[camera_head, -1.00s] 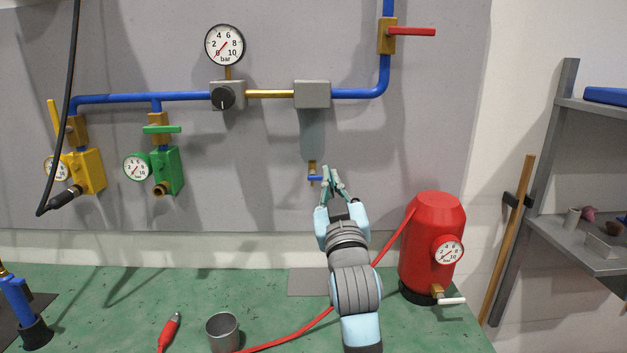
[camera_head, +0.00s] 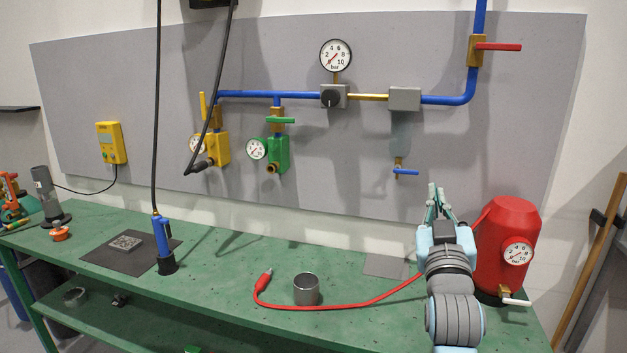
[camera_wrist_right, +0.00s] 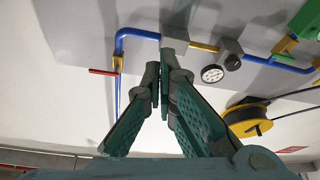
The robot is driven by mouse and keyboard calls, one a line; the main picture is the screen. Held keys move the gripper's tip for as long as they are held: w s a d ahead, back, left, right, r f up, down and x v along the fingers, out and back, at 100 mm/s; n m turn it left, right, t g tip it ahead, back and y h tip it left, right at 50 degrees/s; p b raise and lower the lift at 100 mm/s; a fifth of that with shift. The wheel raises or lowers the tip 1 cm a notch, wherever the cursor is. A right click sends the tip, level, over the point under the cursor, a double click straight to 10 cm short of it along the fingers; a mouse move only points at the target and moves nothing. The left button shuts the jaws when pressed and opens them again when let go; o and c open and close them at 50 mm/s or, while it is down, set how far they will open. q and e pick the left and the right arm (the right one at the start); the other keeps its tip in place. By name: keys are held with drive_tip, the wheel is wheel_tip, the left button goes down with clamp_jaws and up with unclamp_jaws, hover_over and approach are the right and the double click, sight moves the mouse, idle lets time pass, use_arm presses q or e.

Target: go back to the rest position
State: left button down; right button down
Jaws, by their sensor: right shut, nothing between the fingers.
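My right gripper (camera_head: 437,190) is raised over the right end of the green bench, in front of the grey wall panel. Its fingers are together with nothing between them; they also show closed in the right wrist view (camera_wrist_right: 163,75). In the head view it is just left of the red tank (camera_head: 508,225) and below and right of the small blue-handled drain valve (camera_head: 405,172). It appears apart from both. My left gripper is not in view.
A red hose (camera_head: 340,307) runs along the green bench (camera_head: 215,285) past a metal cup (camera_head: 306,290) and behind my right arm. A blue tool (camera_head: 162,238) stands in a black holder. Black cables hang at left. The bench's middle is mostly clear.

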drive_tip(key=s+d+f+g+y, duration=0.1)
drive_tip(key=s+f+g, duration=0.35)
drive_tip(key=f, duration=0.85)
drive_tip(key=s+d+f+g+y, duration=0.1)
drive_tip(key=s+d+f+g, duration=0.3)
drive_tip(key=f, duration=0.9)
drive_tip(key=s+a+f+g+y, duration=0.1)
drive_tip(key=s+f+g, duration=0.2)
drive_tip(key=s+f, duration=0.5)
drive_tip(key=s+a+f+g, duration=0.1)
drive_tip(key=s+f+g, duration=0.25)
drive_tip(key=s, duration=0.95)
drive_tip(key=s+a+f+g+y, duration=0.1)
drive_tip(key=s+f+g, duration=0.2)
drive_tip(key=s+f, duration=0.55)
drive_tip(key=s+d+f+g, duration=0.1)
drive_tip(key=s+f, duration=0.1)
drive_tip(key=f, duration=0.8)
drive_tip(key=s+d+f, duration=0.1)
drive_tip(key=f, duration=0.9)
drive_tip(key=s+f+g, duration=0.1)
drive_tip(key=s+f, duration=1)
drive_tip(key=s, duration=0.2)
drive_tip(key=shift+s+d, duration=0.35)
drive_tip(key=shift+s, duration=0.05)
